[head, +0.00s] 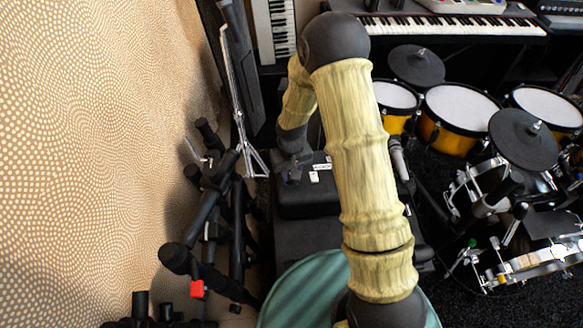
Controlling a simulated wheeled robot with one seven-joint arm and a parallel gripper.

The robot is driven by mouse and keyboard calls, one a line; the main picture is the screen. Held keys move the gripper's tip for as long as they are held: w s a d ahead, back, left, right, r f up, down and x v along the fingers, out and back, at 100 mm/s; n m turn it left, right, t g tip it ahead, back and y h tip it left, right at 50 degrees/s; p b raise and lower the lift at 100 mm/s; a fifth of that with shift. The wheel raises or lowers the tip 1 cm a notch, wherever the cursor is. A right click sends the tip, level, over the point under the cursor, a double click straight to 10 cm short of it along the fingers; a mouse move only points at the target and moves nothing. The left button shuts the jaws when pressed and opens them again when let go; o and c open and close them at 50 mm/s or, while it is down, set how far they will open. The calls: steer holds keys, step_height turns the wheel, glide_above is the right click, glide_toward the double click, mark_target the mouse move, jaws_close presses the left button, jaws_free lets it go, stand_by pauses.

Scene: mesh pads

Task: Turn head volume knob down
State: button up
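A black box-shaped unit (305,203), perhaps the amplifier head, sits in the middle behind my arm. Small white labels (322,167) show on its top. No separate volume knob can be made out; it is too small or hidden. My gripper (290,178) is small and dark at the end of my arm, pointing down at the left part of the unit's top. I cannot tell whether it touches the unit or whether its fingers are open or shut.
Black stands (205,215) crowd the left by the patterned wall (90,160). A drum kit (460,115) fills the right. Keyboards (455,24) stand at the back. A microphone (398,158) is close to the right of my arm.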

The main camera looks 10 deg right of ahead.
steer(key=n+p, duration=0.1)
steer(key=n, duration=0.1)
steer(key=n+p, duration=0.2)
steer(key=n, duration=0.1)
steer(key=shift+r+n, duration=0.2)
steer(key=shift+n, duration=0.1)
steer(key=n+p, duration=0.3)
steer(key=n, duration=0.2)
steer(key=n+p, duration=0.3)
steer(key=n, duration=0.2)
steer(key=shift+n, duration=0.4)
steer(key=shift+f+n+p, duration=0.15)
steer(key=shift+n+p, duration=0.9)
steer(key=shift+n, duration=1.25)
steer(key=o, duration=1)
steer(key=shift+c, duration=0.2)
